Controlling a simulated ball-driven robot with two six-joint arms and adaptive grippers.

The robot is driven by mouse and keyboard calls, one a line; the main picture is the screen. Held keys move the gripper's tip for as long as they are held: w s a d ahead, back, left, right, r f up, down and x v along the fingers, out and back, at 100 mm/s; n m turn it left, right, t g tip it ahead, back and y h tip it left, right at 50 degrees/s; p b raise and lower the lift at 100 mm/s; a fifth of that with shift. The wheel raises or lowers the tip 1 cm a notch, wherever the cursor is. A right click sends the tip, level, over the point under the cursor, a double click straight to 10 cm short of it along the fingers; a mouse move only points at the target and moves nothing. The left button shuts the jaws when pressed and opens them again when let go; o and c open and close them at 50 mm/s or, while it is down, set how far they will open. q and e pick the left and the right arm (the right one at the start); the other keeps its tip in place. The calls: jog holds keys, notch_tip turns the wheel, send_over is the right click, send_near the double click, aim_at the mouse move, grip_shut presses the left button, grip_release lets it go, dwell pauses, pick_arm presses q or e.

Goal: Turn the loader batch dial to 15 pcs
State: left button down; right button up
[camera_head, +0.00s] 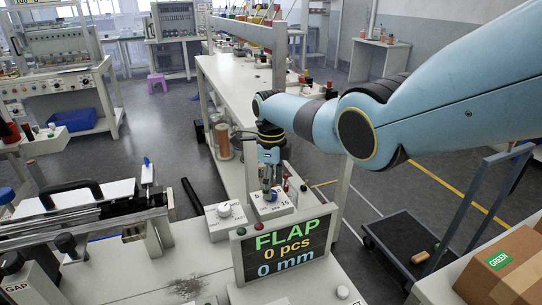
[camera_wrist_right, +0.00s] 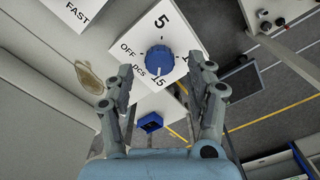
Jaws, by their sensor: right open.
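The blue loader batch dial (camera_wrist_right: 159,60) sits on a white block (camera_wrist_right: 110,28) marked OFF, 5, 15 and pcs. A small light mark shows on the knob's lower side; I cannot tell for sure which label it points to. My right gripper (camera_wrist_right: 160,66) is open, its fingers to either side of the dial in the wrist view, with gaps between. In the head view my right gripper (camera_head: 269,178) points down right over the dial block (camera_head: 282,208) and partly hides the dial. The display (camera_head: 283,247) reads FLAP, 0 pcs, 0 mm. My left gripper is out of view.
A second white block with a white knob (camera_head: 224,210) stands left of the dial block; its FAST label shows in the wrist view. A black lever (camera_head: 192,196) rises beside it. A cardboard box (camera_head: 507,266) and a dark cart (camera_head: 408,245) are at the right.

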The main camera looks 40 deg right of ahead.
notch_tip(320, 180, up, 10)
jog(key=shift+f, duration=0.25)
dwell(0.4)
